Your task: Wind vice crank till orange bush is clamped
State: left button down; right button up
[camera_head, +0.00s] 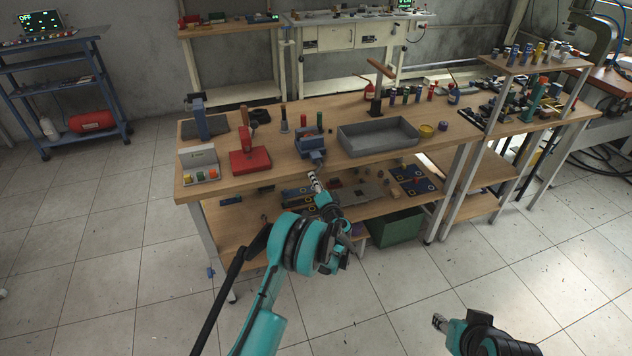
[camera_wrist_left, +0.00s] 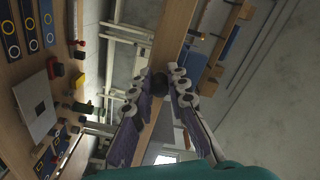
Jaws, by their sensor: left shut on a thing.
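The blue vice (camera_head: 309,142) stands at the front edge of the wooden bench. Its grey crank (camera_head: 317,158) hangs at the front. My left gripper (camera_head: 314,178) reaches up to the crank from below, in front of the bench edge. In the left wrist view, my left gripper (camera_wrist_left: 158,90) has its two fingers around a dark round knob (camera_wrist_left: 159,84), the crank's handle end. The orange bush cannot be made out in the vice jaws at this size. My right gripper (camera_head: 439,322) is low at the right over the floor, away from the bench; its opening is unclear.
A grey tray (camera_head: 378,138) is right of the vice. A red block-like fixture (camera_head: 250,161) and a white holder (camera_head: 199,165) with coloured pieces are left of it. Below, the lower shelf (camera_head: 236,218) holds several parts and boards. The floor in front is clear.

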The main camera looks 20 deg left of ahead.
pick_arm(q)
jog(key=shift+s+a+r+m, duration=0.2)
jog(key=shift+r+m, duration=0.1)
jog(key=shift+m, duration=0.75)
jog(key=shift+s+a+r+m, duration=0.15)
jog(key=shift+r+m, duration=0.15)
jog(key=shift+m, duration=0.75)
jog(key=c, duration=1.5)
grip_release()
jog(key=shift+w, duration=0.1)
jog(key=v, duration=1.2)
jog(key=shift+r, duration=0.1)
